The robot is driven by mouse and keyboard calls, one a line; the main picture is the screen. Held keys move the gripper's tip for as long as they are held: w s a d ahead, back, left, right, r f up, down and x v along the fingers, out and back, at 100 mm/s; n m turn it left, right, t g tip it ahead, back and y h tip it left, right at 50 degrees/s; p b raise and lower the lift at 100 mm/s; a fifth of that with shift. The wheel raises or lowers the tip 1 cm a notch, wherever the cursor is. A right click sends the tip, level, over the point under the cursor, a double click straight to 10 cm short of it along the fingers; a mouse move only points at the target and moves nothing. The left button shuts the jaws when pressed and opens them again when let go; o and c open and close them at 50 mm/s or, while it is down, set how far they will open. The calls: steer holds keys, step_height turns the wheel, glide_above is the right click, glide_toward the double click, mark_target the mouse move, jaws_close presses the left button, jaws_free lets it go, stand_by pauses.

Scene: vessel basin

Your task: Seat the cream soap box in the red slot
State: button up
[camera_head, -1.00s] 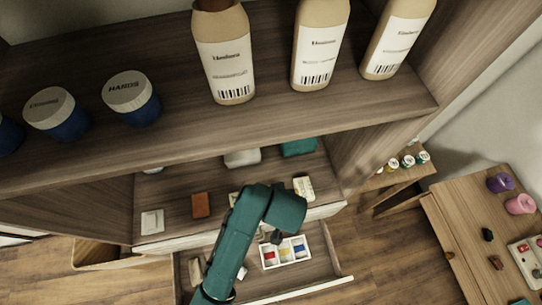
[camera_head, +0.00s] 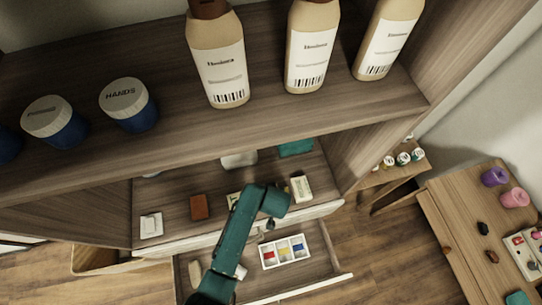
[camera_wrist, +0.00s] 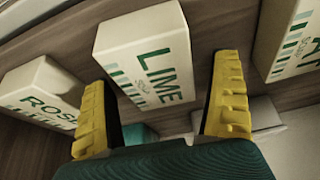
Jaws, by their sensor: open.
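Cream boxes with green print show in the wrist view: one marked LIME (camera_wrist: 145,55), one marked ROSE (camera_wrist: 40,95) at left and a partly cut-off one (camera_wrist: 290,40) at right. I cannot tell which one the task means. My gripper (camera_wrist: 163,75) is open, with a yellow finger on either side of the LIME box; contact is not visible. In the head view my arm hides the gripper, and a cream box (camera_head: 301,189) stands on the lower shelf right of it. A white tray (camera_head: 264,264) with red (camera_head: 269,255), yellow and blue slots sits in the open drawer below.
A red-brown box (camera_head: 199,207) and a white box (camera_head: 151,225) stand on the lower shelf at left, with a teal box (camera_head: 296,148) behind. The upper shelf (camera_head: 280,115) with bottles overhangs them. The drawer (camera_head: 325,283) has bare floor right of the tray.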

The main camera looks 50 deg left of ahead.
steer(key=c, duration=1.3)
step_height(320, 180, up, 10)
steer(key=shift+r+b, duration=0.1)
steer(key=shift+b, duration=0.2)
